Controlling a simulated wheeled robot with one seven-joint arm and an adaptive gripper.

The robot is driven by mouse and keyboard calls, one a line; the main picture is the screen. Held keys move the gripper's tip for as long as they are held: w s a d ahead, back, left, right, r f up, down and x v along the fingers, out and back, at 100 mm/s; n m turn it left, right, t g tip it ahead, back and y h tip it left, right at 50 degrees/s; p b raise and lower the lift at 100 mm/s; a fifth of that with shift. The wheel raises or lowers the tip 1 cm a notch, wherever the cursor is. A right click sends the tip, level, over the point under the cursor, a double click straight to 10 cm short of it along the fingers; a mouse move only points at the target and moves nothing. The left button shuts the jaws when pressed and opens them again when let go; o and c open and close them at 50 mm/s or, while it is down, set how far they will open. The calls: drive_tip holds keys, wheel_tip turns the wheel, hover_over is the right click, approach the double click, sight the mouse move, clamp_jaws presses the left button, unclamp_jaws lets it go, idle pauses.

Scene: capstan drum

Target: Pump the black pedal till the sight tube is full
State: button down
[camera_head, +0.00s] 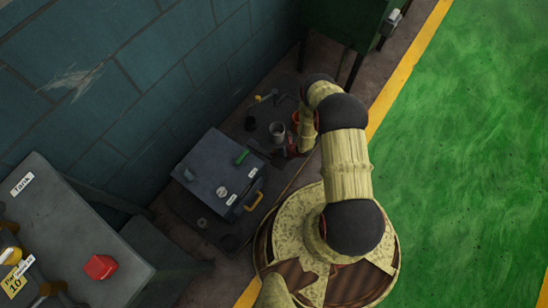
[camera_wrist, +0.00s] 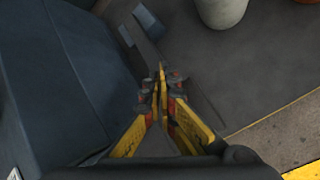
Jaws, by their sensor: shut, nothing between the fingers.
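My gripper (camera_wrist: 163,70) is shut and empty in the wrist view, its yellow fingers together and pointing down toward the dark floor plate. A dark bar-like part with a paler grey end (camera_wrist: 150,22) lies just beyond the fingertips, beside the big box; it may be the black pedal, but I cannot be sure. I cannot tell whether the fingertips touch it. In the head view my gripper (camera_head: 291,149) is small and partly hidden by my arm, right of the grey box (camera_head: 205,165). I cannot make out the sight tube or its level.
A pale grey cylinder (camera_head: 277,129) stands behind my gripper. A grey table (camera_head: 65,235) with a red block (camera_head: 100,266) is at left. Green floor (camera_head: 470,150) at right is clear.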

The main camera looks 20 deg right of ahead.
drive_tip(key=shift+s+d+f, duration=0.1)
drive_tip(key=shift+s+f, duration=0.1)
drive_tip(key=shift+f, duration=0.5)
drive_tip(key=shift+s+f, duration=0.2)
drive_tip(key=shift+f, duration=0.55)
drive_tip(key=shift+s+d+f, duration=0.1)
drive_tip(key=shift+s+f, duration=0.1)
drive_tip(key=shift+f, duration=0.5)
idle(1.7)
drive_tip(key=shift+f, duration=0.45)
idle(0.4)
drive_tip(key=shift+w+r, duration=0.1)
drive_tip(key=shift+w+a+r+p, duration=0.1)
drive_tip(key=shift+w+r+p, duration=0.1)
drive_tip(key=shift+r+p, duration=0.65)
drive_tip(key=shift+w+a+r+p, duration=0.15)
drive_tip(key=shift+r+p, duration=0.25)
drive_tip(key=shift+r, duration=0.8)
drive_tip(key=shift+w+a+r+p, duration=0.1)
drive_tip(key=shift+w+r+p, duration=0.15)
drive_tip(key=shift+r+p, duration=0.6)
drive_tip(key=shift+r, duration=0.2)
drive_tip(key=shift+f+b, duration=0.15)
drive_tip(key=shift+b, duration=0.5)
drive_tip(key=shift+d+f+b, duration=0.1)
drive_tip(key=shift+f+b, duration=0.15)
drive_tip(key=shift+b, duration=0.1)
drive_tip(key=shift+s+f, duration=0.1)
drive_tip(key=shift+f, duration=0.1)
